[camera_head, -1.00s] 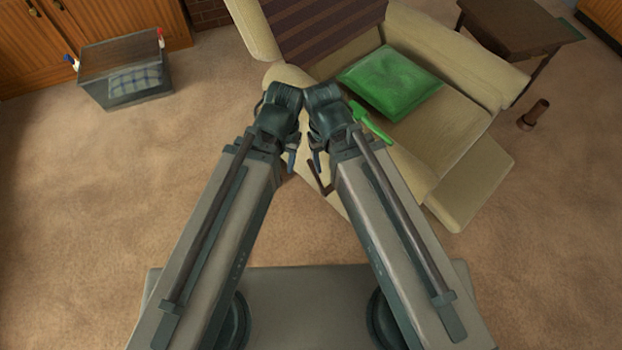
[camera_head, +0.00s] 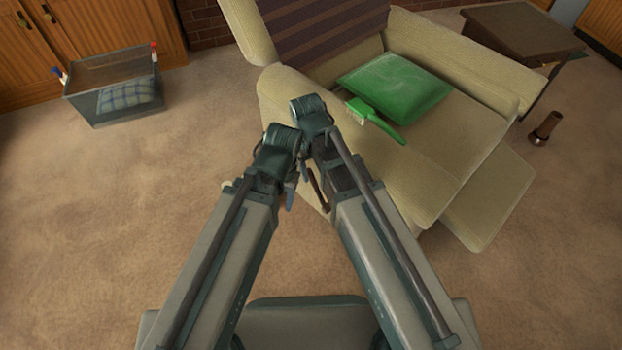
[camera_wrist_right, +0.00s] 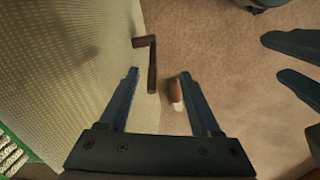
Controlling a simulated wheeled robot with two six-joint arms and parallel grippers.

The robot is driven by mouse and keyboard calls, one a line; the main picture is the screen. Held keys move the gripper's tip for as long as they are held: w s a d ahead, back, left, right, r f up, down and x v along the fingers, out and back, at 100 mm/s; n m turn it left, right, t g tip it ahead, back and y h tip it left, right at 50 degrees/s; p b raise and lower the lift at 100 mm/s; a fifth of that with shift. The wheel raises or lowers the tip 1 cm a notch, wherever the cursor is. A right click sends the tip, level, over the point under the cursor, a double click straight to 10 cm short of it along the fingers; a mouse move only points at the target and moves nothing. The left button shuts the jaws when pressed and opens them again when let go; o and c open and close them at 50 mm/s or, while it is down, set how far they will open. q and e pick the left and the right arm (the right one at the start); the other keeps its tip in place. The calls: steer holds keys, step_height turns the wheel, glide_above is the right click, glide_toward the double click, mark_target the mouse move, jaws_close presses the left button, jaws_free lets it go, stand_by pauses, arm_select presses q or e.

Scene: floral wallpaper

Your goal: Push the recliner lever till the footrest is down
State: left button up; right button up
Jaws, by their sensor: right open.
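The cream recliner (camera_head: 300,88) stands ahead of me, with its footrest (camera_head: 488,205) sticking out at a slant on the right. The brown bent lever (camera_head: 318,188) is on its near side, partly hidden by my right arm. In the right wrist view the lever (camera_wrist_right: 152,68) sticks out from the upholstered side panel. My right gripper (camera_wrist_right: 158,80) is open, and the lever's end appears between its fingertips, closer to the left finger; contact is unclear. My left gripper (camera_wrist_right: 273,58) shows at the right edge of that view, fingers apart and empty.
A green cushion (camera_head: 395,82) and a green brush (camera_head: 375,120) lie on the recliner. A glass-sided box (camera_head: 112,92) stands far left, a side table (camera_head: 525,32) behind right.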

steer(key=n, duration=0.1)
glide_above(311, 173)
steer(key=a, duration=0.1)
steer(key=shift+s+f, duration=0.1)
steer(key=shift+s, duration=0.1)
steer(key=shift+f, duration=0.1)
steer(key=f+b, duration=0.9)
steer(key=d+f+b, duration=0.1)
steer(key=f+b, duration=0.3)
steer(key=b, duration=0.1)
steer(key=shift+w+f, duration=0.3)
steer(key=shift+d, duration=0.1)
jaws_close()
stand_by(0.6)
